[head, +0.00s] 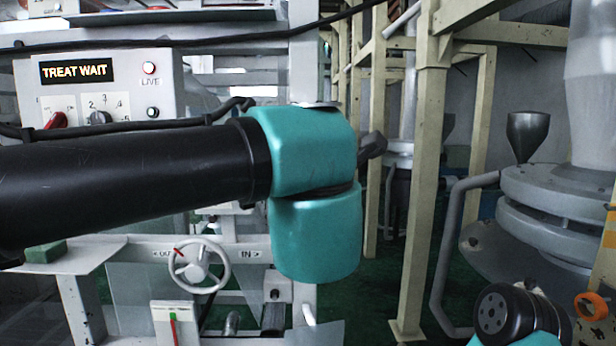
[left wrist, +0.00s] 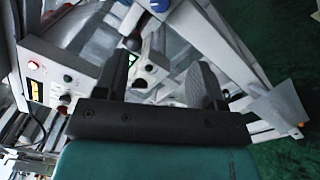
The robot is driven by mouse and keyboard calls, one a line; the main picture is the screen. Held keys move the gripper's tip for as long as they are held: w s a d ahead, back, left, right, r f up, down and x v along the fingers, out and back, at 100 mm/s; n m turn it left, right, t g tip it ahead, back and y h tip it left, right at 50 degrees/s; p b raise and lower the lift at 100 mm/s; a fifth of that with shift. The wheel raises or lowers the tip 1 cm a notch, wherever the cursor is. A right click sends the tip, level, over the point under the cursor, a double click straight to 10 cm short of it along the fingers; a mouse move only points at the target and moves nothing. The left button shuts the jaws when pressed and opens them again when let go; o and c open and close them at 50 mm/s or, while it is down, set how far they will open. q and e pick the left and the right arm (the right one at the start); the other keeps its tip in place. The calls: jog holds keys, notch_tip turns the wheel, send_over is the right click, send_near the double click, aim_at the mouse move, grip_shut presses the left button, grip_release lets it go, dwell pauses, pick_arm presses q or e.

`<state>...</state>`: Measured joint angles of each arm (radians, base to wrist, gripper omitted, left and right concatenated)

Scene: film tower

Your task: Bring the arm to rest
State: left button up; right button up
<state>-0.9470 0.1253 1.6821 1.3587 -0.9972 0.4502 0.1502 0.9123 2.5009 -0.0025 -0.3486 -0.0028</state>
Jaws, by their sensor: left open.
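My left arm (head: 130,175) crosses the head view from the left edge to the middle, a thick black link ending in teal joints. My left gripper (left wrist: 163,65) shows in the left wrist view, its two black fingers wide apart with nothing between them. In the head view it is mostly hidden behind the teal joints; only a small dark part shows to their right. The arm hangs in front of the machine's control box (head: 170,82) and frame. A black and teal part at the lower right of the head view looks like my own arm; no right gripper shows.
A white handwheel (head: 198,266) sits below the arm. Beige posts (head: 425,180) stand right of it, then grey machinery (head: 565,205). Green floor lies between.

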pick_arm(q)
jog(key=w+a+f+m+g, duration=0.15)
jog(key=w+f+m, duration=0.35)
jog(key=f, duration=0.6)
jog(key=w+a+f+m, duration=0.25)
jog(key=w+f, duration=0.45)
jog(key=f, duration=0.4)
jog(key=w+a+f+m+g+h, duration=0.1)
jog(key=a+f+m+g, duration=0.2)
jog(key=f, duration=0.8)
jog(key=w+a+f+m+g+h, duration=0.1)
jog(key=a+f+m, duration=0.3)
jog(key=f, duration=0.8)
jog(key=s+a+f+m+g+h, duration=0.1)
jog(key=s+a+f+m+g, duration=0.25)
jog(key=f, duration=0.65)
jog(key=s+a+f+m+g, duration=0.1)
jog(key=s+a+f+g, duration=0.4)
jog(key=f, duration=0.6)
jog(key=s+a+f+m+g, duration=0.1)
jog(key=s+f, duration=0.4)
jog(key=s, duration=0.3)
jog(key=s+a+f+m+g+h, duration=0.1)
jog(key=s+a+f+m+g, duration=0.1)
jog(key=s+f, duration=0.3)
jog(key=s, duration=0.4)
jog(key=shift+s+f+g+h, duration=0.25)
jog(key=shift+f+g+h, duration=0.05)
jog(key=shift+f, duration=0.1)
